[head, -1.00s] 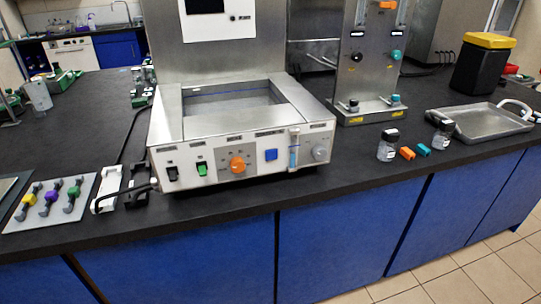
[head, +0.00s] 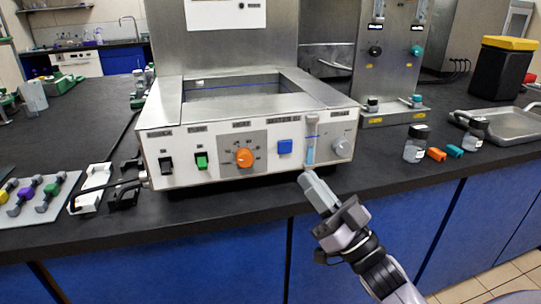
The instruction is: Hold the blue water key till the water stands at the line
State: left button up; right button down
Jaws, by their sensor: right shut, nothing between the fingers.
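My right gripper (head: 306,178) is shut and empty, just below the tube and to the lower right of the blue key, apparently apart from the key. The steel basin (head: 235,88) is open on top. My left gripper is not in view.
An orange knob (head: 244,157), a green switch (head: 201,161) and a black switch (head: 166,165) are left of the key. A jar (head: 415,145) and small blocks stand on the bench to the right.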

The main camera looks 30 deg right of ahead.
jog(key=shift+r, duration=0.1)
jog(key=b, duration=0.2)
send_near(285, 147)
jog(key=w+a+r, duration=0.3)
jog(key=r, duration=0.2)
jog(key=shift+w+d+f, duration=0.1)
jog(key=shift+w+d, duration=0.05)
jog(key=shift+d, duration=0.05)
dwell(0.4)
dwell(1.1)
dwell(0.4)
